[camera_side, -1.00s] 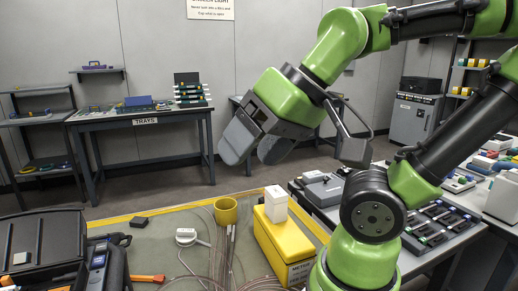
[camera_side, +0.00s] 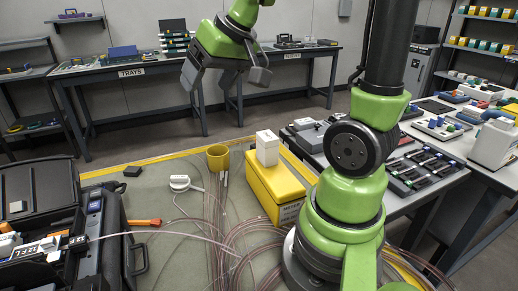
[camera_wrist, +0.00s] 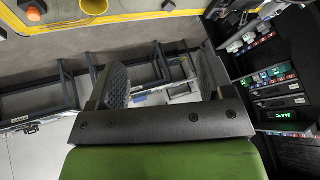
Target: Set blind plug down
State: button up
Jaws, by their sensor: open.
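My gripper (camera_side: 210,84) is high in the side view, above the far edge of the mat and well clear of everything on it. In the wrist view my gripper (camera_wrist: 163,75) has its two grey fingers wide apart, with nothing between them. I cannot pick out the blind plug for certain. A small black block (camera_side: 132,171) lies alone at the back left of the mat; I cannot tell whether it is the plug.
The mat (camera_side: 165,228) holds a yellow cup (camera_side: 217,157), a white clip-like piece (camera_side: 181,183), a yellow box (camera_side: 275,188) with a white block (camera_side: 267,148) on top, and loose fibres. An open black case (camera_side: 42,190) stands at left. Side benches hold trays.

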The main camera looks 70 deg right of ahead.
jog(key=w+d+f+m+g+h, duration=0.1)
jog(key=d+f, duration=0.3)
jog(key=d, duration=0.3)
jog(key=w+d+f+h, duration=0.1)
jog(key=d+f, duration=0.4)
jog(key=d, duration=0.2)
jog(key=s+d+f, duration=0.1)
jog(key=d+f, duration=0.2)
jog(key=f, duration=0.1)
jog(key=s+d+f+g, duration=0.1)
jog(key=d+f, duration=0.2)
jog(key=f, duration=0.1)
jog(key=s+d+f+m+g, duration=0.1)
jog(key=s+d+f, duration=0.1)
jog(key=d+f, duration=0.2)
jog(key=shift+s+f, duration=0.1)
jog(key=shift+f, duration=0.5)
jog(key=shift+x, duration=3.15)
jog(key=shift+d, duration=0.1)
jog(key=shift+r, duration=0.1)
jog(key=c, duration=1.1)
jog(key=shift+h, duration=0.3)
